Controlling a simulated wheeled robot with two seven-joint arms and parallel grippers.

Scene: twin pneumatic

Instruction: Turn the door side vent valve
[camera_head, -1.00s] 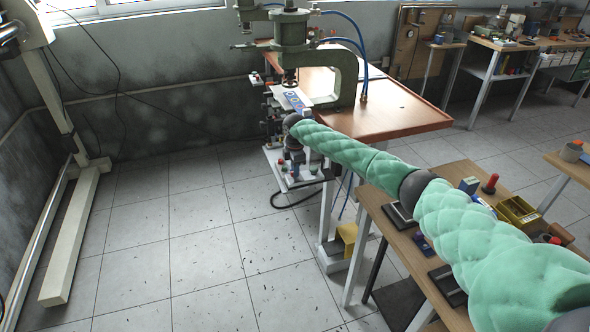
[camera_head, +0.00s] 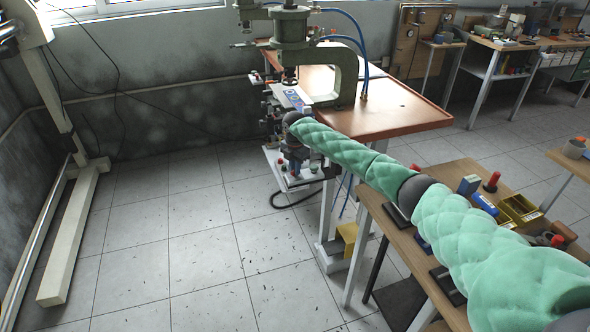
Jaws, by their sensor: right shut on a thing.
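My right arm, in a green quilted sleeve, reaches in from the lower right to the pneumatic fittings beside the press. My right gripper (camera_head: 293,162) hangs below its dark wrist, at the small valve station at the table's left end. It is shut on a small part there that I take to be the vent valve; the fingers and wrist mostly hide it, so its handle angle cannot be told. My left gripper is not in view.
The green press (camera_head: 345,75) stands on an orange-brown table (camera_head: 405,118) with blue hoses behind. A wooden bench (camera_head: 385,215) with bins and small parts lies under my right arm. A white post base (camera_head: 70,235) stands at left. The tiled floor between is clear.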

